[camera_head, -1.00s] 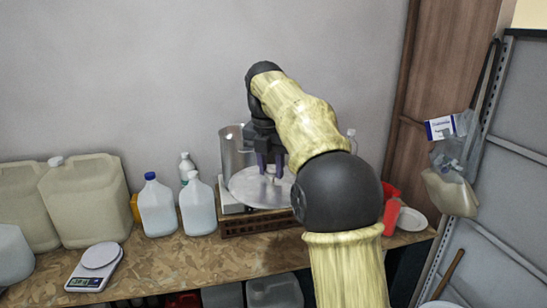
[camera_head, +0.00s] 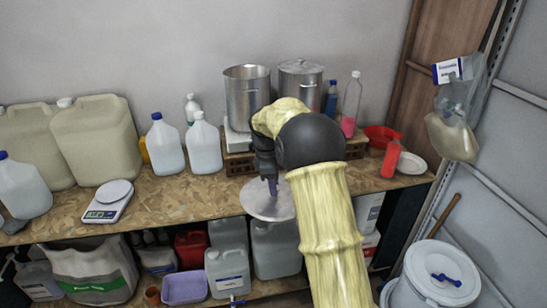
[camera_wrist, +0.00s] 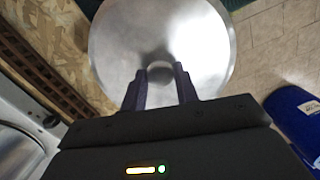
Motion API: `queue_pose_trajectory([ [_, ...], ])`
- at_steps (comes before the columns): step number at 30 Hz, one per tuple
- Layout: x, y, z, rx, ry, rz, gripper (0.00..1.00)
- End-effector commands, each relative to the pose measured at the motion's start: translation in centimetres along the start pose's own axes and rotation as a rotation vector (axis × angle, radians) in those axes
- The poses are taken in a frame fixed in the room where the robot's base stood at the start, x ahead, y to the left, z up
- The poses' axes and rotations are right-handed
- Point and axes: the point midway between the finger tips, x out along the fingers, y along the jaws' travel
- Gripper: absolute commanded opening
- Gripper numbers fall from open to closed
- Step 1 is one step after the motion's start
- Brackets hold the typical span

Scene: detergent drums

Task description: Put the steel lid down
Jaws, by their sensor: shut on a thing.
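The steel lid (camera_head: 257,203) is a round, flat, shiny disc, held roughly level near the front edge of the workbench. My gripper (camera_head: 271,187) is above it, with the fingers pointing down. In the wrist view my gripper (camera_wrist: 161,80) is shut on the knob at the middle of the lid (camera_wrist: 125,40). The lid spans the bench edge, with bench on one side and floor on the other. I cannot tell whether it touches the bench. Part of it is hidden behind my arm.
An open steel pot (camera_head: 247,98) and a lidded steel pot (camera_head: 301,85) stand at the back. White jugs (camera_head: 204,148) and a scale (camera_head: 108,201) are to the left. The bench (camera_head: 175,205) is clear between scale and lid. A white bucket (camera_head: 436,275) stands lower right.

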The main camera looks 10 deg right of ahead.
Motion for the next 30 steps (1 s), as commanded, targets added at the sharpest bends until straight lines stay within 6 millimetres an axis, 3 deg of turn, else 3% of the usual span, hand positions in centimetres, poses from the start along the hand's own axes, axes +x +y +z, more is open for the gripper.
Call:
queue_pose_trajectory([
  [1, 2.3, -0.3, -0.1, 0.079, -0.002, -0.017, 0.00],
  [6, 8.6, -1.4, -0.5, 0.374, -0.002, -0.055, 0.00],
  [18, 22.1, -6.5, -0.3, 1.083, -0.017, -0.150, 0.00],
  [23, 24.4, -8.0, -0.4, 1.239, -0.025, -0.168, 0.00],
  [30, 24.7, -8.2, -0.8, 1.266, -0.025, -0.169, 0.00],
])
